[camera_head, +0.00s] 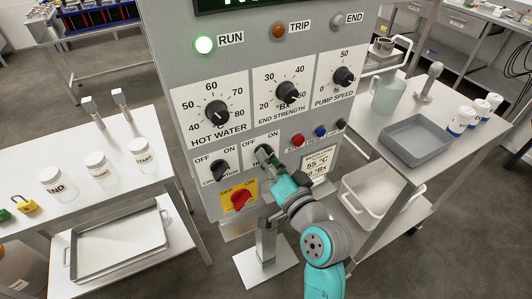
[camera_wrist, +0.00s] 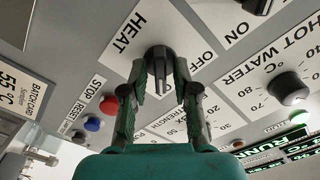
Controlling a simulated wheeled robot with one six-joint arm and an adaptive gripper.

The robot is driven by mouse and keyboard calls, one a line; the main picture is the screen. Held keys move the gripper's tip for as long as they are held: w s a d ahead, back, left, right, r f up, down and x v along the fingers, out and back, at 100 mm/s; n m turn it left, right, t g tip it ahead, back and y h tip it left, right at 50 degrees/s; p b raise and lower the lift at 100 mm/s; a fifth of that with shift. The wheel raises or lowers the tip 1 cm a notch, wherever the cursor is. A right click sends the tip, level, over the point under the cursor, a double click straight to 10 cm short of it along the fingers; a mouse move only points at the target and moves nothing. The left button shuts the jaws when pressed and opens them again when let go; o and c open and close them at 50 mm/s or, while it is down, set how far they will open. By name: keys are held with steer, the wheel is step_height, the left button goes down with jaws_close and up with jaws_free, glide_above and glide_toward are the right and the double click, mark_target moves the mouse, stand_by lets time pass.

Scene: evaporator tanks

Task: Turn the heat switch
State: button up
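The heat switch is a black knob (camera_wrist: 160,58) on a white plate marked HEAT in the wrist view. My gripper (camera_wrist: 160,82) reaches up to it, with one dark finger on each side of the knob. The fingertips are very close to its sides; I cannot tell whether they touch. In the head view my gripper (camera_head: 268,160) is at the HEAT plate (camera_head: 259,141) and hides most of the switch. Which way the knob points is unclear.
The circulation switch (camera_head: 220,169) is just left, and a red knob on yellow (camera_head: 239,197) is below it. Red (camera_head: 298,140) and blue (camera_head: 320,131) buttons are to the right. Dials line the panel above. Side tables hold jars (camera_head: 99,168) and a grey tray (camera_head: 416,137).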

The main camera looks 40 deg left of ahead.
jaws_close()
steer(key=shift+n, duration=1.1)
steer(key=shift+n, duration=1)
steer(key=shift+n, duration=1.1)
